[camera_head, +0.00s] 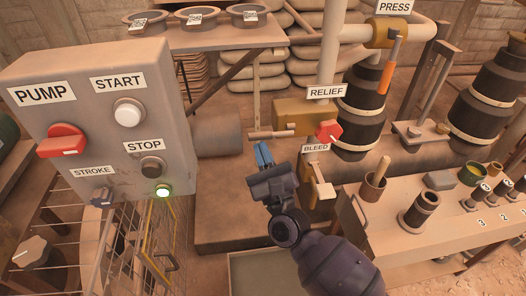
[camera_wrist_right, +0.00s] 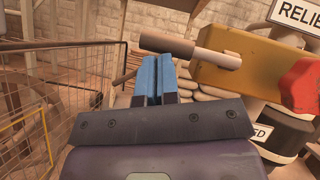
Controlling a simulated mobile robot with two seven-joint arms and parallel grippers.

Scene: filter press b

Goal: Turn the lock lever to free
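No part is labelled as a lock lever, so I cannot tell for certain which one it is. A red knob (camera_head: 329,132) sits on the block's right side. My right gripper (camera_head: 264,154) has its blue fingers together just below the rod, with nothing visible between them. In the right wrist view its fingertips (camera_wrist_right: 155,62) are near the rod; contact is unclear. My left gripper is not in view.
A grey PUMP panel (camera_head: 105,90) with a red switch stands left. A tan BLEED handle (camera_head: 322,186) hangs beside my right gripper. An orange-gripped PRESS lever (camera_head: 387,75) is above right. A bench (camera_head: 400,240) with cups and cylinders lies right.

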